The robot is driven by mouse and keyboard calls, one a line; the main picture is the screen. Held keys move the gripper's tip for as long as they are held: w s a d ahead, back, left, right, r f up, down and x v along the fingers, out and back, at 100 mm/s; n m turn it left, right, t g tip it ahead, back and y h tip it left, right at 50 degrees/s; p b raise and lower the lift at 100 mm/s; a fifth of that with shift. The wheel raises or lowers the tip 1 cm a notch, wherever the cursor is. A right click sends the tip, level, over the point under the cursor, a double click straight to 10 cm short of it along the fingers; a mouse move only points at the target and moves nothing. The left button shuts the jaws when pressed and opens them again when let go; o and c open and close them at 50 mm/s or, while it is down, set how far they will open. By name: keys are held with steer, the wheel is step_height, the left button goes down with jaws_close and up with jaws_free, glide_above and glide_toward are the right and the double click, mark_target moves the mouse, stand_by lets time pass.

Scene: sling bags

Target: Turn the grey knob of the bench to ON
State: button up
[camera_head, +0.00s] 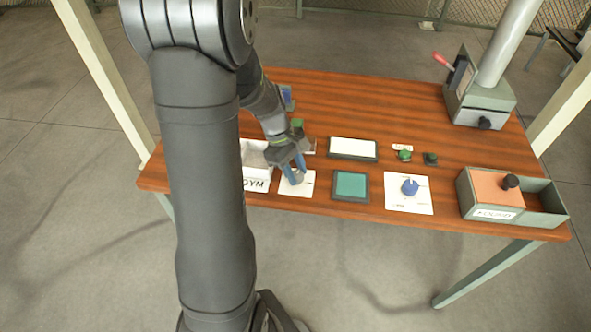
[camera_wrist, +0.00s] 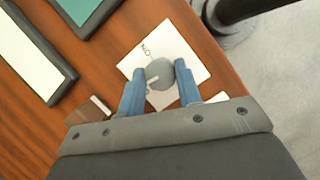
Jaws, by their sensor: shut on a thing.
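The grey knob (camera_wrist: 160,72) is a round knob on a white plate (camera_wrist: 185,45) on the bench; the plate also shows in the head view (camera_head: 287,188). A short white mark on the knob faces the lower left in the wrist view. Small dark lettering stands on the plate just above the knob; I cannot read it surely. My gripper (camera_head: 293,171) points down at the plate, its blue fingers on either side of the knob and shut on it. In the head view the fingers hide part of the knob.
On the wooden bench (camera_head: 390,91), a blue knob (camera_head: 409,187) sits on another white plate to the right. A teal pad (camera_head: 351,186) and a white pad (camera_head: 352,148) lie between. A white box (camera_head: 256,154) stands close left of my gripper. A grey-green bin (camera_head: 543,205) is at far right.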

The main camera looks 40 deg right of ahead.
steer(key=m+y, duration=0.1)
steer(key=m, duration=0.3)
steer(key=shift+d+m+y, duration=0.15)
steer(key=shift+m+y, duration=0.15)
steer(key=shift+y, duration=0.1)
steer(key=m+y, duration=0.1)
steer(key=m, duration=0.2)
steer(key=shift+m, duration=0.4)
steer(key=m+y, duration=0.1)
steer(key=m, duration=0.2)
steer(key=shift+d+t, duration=0.1)
steer(key=shift+t, duration=0.3)
steer(key=shift+s+m+t+y, duration=0.1)
steer(key=shift+m+t+y, duration=0.25)
steer(key=shift+m, duration=0.7)
steer(key=shift+m+t+y, duration=0.25)
steer(key=shift+m+y, duration=0.1)
steer(key=shift+m, duration=0.7)
steer(key=o, duration=1)
steer(key=shift+c, duration=0.2)
steer(key=shift+r, duration=0.1)
